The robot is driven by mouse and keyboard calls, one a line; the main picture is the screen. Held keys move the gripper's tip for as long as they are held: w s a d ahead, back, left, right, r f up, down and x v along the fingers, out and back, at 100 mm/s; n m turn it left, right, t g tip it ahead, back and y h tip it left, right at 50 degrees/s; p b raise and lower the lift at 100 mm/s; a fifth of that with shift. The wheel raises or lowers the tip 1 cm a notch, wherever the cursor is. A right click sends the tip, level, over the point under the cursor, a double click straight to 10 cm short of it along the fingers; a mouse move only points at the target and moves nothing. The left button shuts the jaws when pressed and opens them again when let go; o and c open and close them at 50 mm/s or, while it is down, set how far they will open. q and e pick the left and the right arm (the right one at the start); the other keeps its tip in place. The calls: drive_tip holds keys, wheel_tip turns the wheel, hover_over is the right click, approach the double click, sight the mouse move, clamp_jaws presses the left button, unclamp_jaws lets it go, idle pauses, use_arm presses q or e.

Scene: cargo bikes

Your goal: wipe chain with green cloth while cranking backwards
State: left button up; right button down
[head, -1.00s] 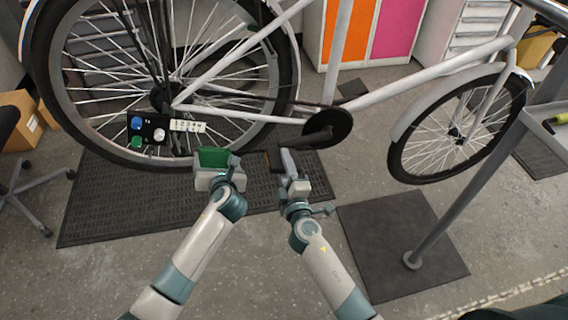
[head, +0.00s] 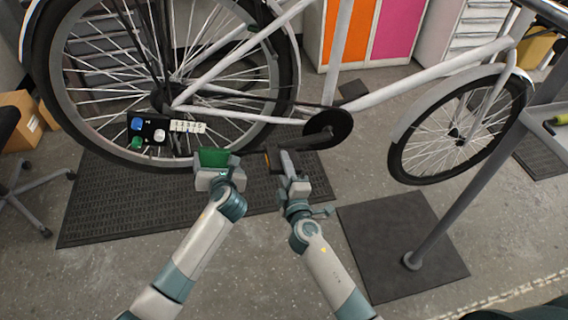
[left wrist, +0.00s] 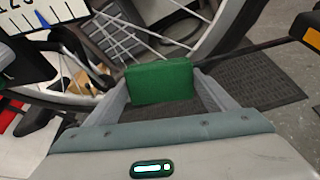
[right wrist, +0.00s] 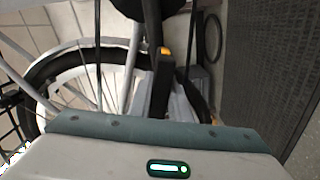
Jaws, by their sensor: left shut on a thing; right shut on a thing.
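The green cloth (head: 213,158) is a folded block held in my left gripper (head: 217,172), below the rear wheel's right half. It also shows between the two fingers in the left wrist view (left wrist: 160,82). The dark chain (left wrist: 245,50) runs to the right of the cloth; I cannot tell whether they touch. The chainring (head: 328,124) is black, with the dark crank (head: 302,143) pointing left and slightly down. My right gripper (head: 288,168) is shut at the dark pedal (right wrist: 164,85), which has an orange reflector. The fingers partly hide the pedal.
The white bike's rear wheel (head: 165,80) stands close behind my left gripper. A grey stand post (head: 470,185) rises at right. Dark mats (head: 400,240) lie on the floor.

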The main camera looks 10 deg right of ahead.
drive_tip(key=shift+s+a+f, duration=0.1)
drive_tip(key=shift+s, duration=0.05)
idle(1.1)
drive_tip(key=shift+s+r, duration=0.15)
drive_tip(key=shift+r, duration=0.1)
idle(1.5)
drive_tip(key=shift+f, duration=0.25)
